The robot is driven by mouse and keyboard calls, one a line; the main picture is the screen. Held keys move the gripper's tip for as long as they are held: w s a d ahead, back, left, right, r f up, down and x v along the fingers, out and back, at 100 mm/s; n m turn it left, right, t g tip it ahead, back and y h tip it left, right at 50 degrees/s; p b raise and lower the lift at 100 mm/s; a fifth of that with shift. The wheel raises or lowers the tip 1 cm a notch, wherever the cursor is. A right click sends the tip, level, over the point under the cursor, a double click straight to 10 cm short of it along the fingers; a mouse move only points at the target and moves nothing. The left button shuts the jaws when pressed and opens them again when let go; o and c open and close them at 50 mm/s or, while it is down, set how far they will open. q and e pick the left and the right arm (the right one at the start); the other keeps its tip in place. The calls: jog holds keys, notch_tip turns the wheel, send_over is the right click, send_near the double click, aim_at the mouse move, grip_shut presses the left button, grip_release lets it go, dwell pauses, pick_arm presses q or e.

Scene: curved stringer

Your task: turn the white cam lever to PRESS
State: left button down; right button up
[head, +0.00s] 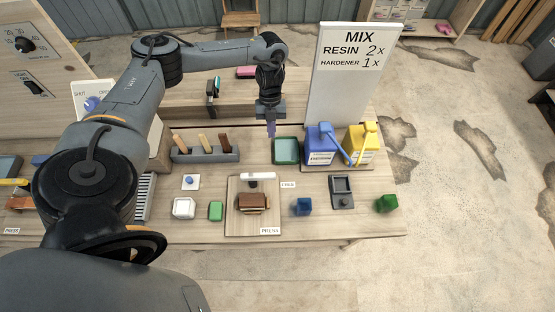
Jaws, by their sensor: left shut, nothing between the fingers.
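The white cam lever (259,176) lies across the far part of a square wooden board (236,222) on the bench. A brown block-like piece (253,202) sits on the board just nearer than the lever. A FREE label (288,184) is at the board's right, near the lever, and a PRESS label (270,231) is at its near edge. My left gripper (271,130) points down above the bench, beyond the lever and apart from it, shut and empty. My right gripper is not in view.
A green tray (286,151), a blue container (320,145) and a yellow container (360,143) stand behind the board to the right. A grey rack (206,156) with handles stands behind left. Small blue (303,207) and green (216,211) boxes flank the board. A tall MIX sign (350,75) stands behind.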

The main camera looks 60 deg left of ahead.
aim_at(258, 177)
pick_arm(q)
jog(key=shift+a+r, duration=0.1)
jog(key=shift+a, duration=0.1)
dwell(0.3)
jog(key=s+d+f+p, duration=0.3)
jog(key=d+f, duration=0.4)
jog(key=f, duration=0.2)
jog(key=shift+s+f, duration=0.15)
jog(key=shift+s, duration=0.2)
dwell(0.4)
